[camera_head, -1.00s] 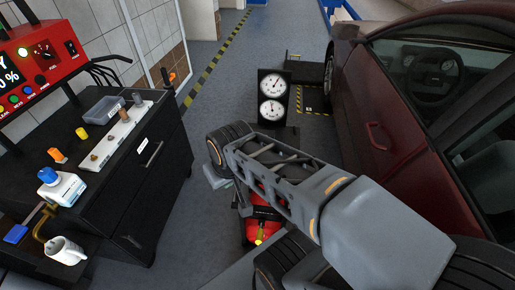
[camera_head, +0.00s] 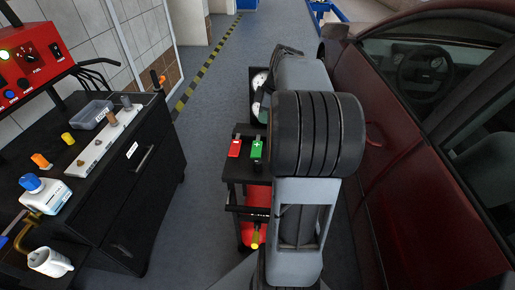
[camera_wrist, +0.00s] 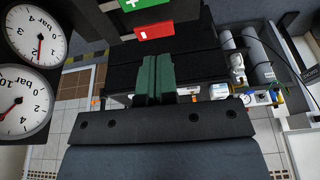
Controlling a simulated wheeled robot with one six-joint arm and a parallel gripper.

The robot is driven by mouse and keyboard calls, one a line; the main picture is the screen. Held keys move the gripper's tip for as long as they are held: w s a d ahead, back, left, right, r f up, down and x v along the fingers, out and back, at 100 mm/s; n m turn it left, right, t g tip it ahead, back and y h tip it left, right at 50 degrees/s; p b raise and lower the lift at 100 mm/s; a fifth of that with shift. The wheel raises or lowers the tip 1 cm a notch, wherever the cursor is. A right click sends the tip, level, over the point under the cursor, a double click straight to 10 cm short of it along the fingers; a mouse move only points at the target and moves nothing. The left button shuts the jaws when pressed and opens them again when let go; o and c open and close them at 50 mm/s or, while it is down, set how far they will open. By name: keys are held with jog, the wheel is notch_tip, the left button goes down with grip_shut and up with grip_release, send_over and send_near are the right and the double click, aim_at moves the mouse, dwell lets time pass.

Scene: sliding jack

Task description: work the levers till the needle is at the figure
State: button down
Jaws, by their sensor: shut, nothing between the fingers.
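A red lever plate (camera_head: 235,148) and a green lever plate (camera_head: 257,150) with a white plus sit side by side on a black stand. In the wrist view the green plate (camera_wrist: 142,4) and the red plate (camera_wrist: 155,32) show at the top edge. My gripper (camera_wrist: 157,62) has green fingers held together and empty, apparently just short of the red plate; contact is unclear. Two white dials are at the wrist view's left. The upper dial (camera_wrist: 22,30) has a red needle pointing down; the lower dial (camera_wrist: 14,112) has one pointing down-left. My arm mostly hides the gauge board (camera_head: 257,82) in the head view.
A dark red car (camera_head: 440,170) stands close on the right. A black cabinet (camera_head: 150,190) with bottles, a mug (camera_head: 50,261) and small parts is on the left. A red cylinder (camera_head: 256,205) is under the stand. Floor between cabinet and stand is clear.

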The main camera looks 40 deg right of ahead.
jog(key=shift+d, duration=0.45)
send_over(255, 152)
jog(key=f, duration=1.1)
jog(key=shift+s+d+f, duration=0.3)
jog(key=shift+s+d, duration=0.05)
jog(key=shift+f, duration=1)
